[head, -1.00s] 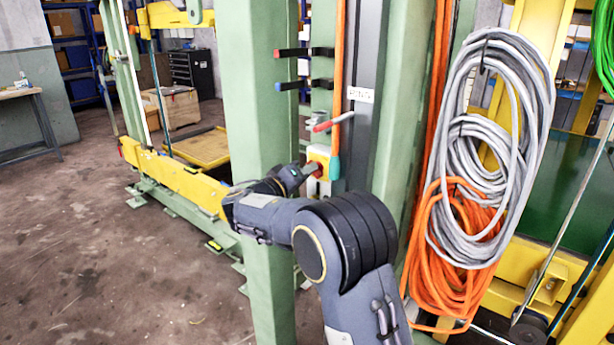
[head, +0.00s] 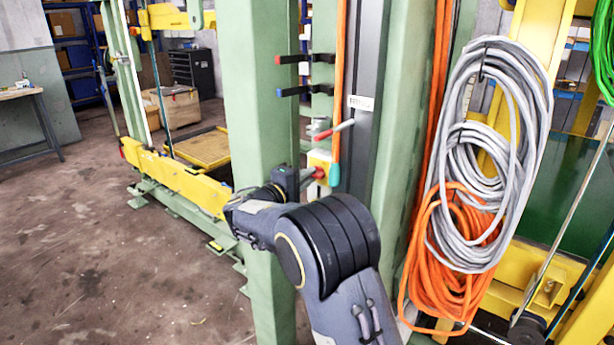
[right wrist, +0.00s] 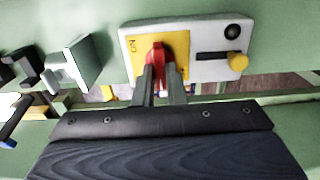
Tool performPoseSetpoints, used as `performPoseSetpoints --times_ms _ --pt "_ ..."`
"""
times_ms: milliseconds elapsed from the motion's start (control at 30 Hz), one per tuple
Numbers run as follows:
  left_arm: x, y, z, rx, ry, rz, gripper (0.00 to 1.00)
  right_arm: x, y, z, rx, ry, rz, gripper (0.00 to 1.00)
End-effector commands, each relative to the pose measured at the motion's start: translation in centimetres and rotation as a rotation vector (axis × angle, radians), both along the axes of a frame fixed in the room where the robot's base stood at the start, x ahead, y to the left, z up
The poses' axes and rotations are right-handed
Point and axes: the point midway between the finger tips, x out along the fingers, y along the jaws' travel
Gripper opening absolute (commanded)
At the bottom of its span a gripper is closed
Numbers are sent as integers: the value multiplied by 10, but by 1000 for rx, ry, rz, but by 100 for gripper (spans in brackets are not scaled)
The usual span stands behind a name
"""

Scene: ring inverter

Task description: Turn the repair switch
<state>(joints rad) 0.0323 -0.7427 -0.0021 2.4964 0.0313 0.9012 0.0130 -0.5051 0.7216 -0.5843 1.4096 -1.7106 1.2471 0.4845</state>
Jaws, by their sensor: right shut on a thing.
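The repair switch is a red knob (right wrist: 158,54) on a yellow plate (right wrist: 178,43), set in a pale box on the green post. In the right wrist view the two fingers of my right gripper (right wrist: 160,72) are shut on the red knob, one on each side. The knob's lower part is hidden between the fingers. My left gripper is not in view.
A lever with a red tip (head: 333,130) sticks out just above the switch. Beside the knob are a black button (right wrist: 232,32) and a yellow-ended slider (right wrist: 238,63). The green post (head: 262,110) stands close to my arm. Grey cables (head: 490,150) hang at the right.

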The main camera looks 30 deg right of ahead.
Motion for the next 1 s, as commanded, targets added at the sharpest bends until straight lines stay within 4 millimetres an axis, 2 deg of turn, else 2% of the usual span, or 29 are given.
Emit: performPoseSetpoints --times_ms 500,533,667,1000 --pt "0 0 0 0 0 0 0 0 1 -1 -6 19 2 0" --pt "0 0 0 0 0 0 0 0 1 -1 -6 19 2 15" --pt "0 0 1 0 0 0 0 0 1 -1 -6 17 1 32" --pt "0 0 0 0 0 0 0 -1 4 -1 -5 15 2 33"
